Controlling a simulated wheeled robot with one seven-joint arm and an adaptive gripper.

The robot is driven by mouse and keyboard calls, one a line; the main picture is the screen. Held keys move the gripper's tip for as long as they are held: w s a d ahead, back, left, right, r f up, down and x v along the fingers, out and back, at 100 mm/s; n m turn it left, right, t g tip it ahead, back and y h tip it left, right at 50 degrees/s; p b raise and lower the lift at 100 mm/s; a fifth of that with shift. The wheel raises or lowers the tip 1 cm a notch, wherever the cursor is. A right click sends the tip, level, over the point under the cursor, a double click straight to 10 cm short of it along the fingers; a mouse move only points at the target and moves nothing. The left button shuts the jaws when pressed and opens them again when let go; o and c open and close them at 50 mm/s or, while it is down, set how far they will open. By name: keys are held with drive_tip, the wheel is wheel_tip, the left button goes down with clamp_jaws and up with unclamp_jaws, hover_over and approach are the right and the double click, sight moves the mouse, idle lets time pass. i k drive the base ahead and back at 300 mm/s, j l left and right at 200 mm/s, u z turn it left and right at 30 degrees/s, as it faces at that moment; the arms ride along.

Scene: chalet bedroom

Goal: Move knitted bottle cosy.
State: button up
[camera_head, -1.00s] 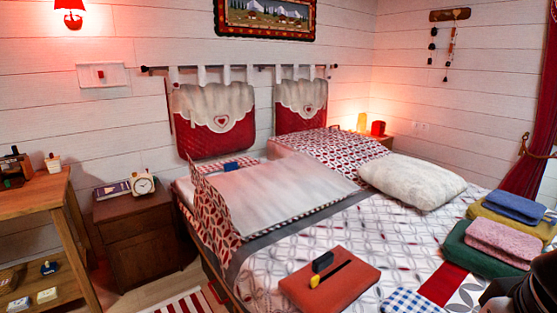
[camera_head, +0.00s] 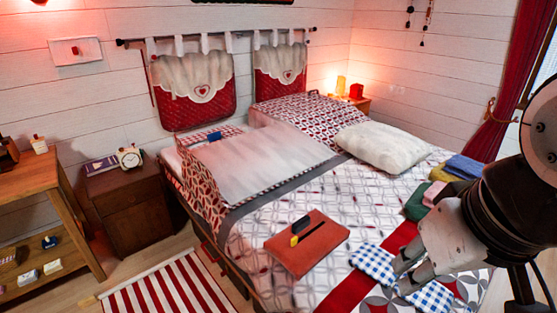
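I cannot pick out the knitted bottle cosy with certainty in the head view; nothing plainly looks like one. My gripper (camera_head: 401,275) reaches in from the right over the front part of the bed. Its two fingers look apart, with no object visible between them. They are in front of a blue-and-white checked cloth (camera_head: 371,263), which shows on both sides of the fingers. I cannot tell whether they touch it. The gripper and arm hide part of the bed behind them.
The bed (camera_head: 262,262) bears a red-brown folder (camera_head: 318,255) with small black and yellow items, a white pillow (camera_head: 382,147) and folded cloths (camera_head: 462,166). A nightstand (camera_head: 135,205) and wooden shelf (camera_head: 40,185) stand left.

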sight(318, 235)
drive_tip(key=k+l+u, duration=0.2)
drive_tip(key=i+j+z, duration=0.1)
drive_tip(key=j, duration=0.3)
drive_tip(key=i+j+z, duration=0.15)
drive_tip(key=j, duration=0.3)
drive_tip(key=i+j+z, duration=0.25)
drive_tip(key=j, duration=0.25)
drive_tip(key=i, duration=0.1)
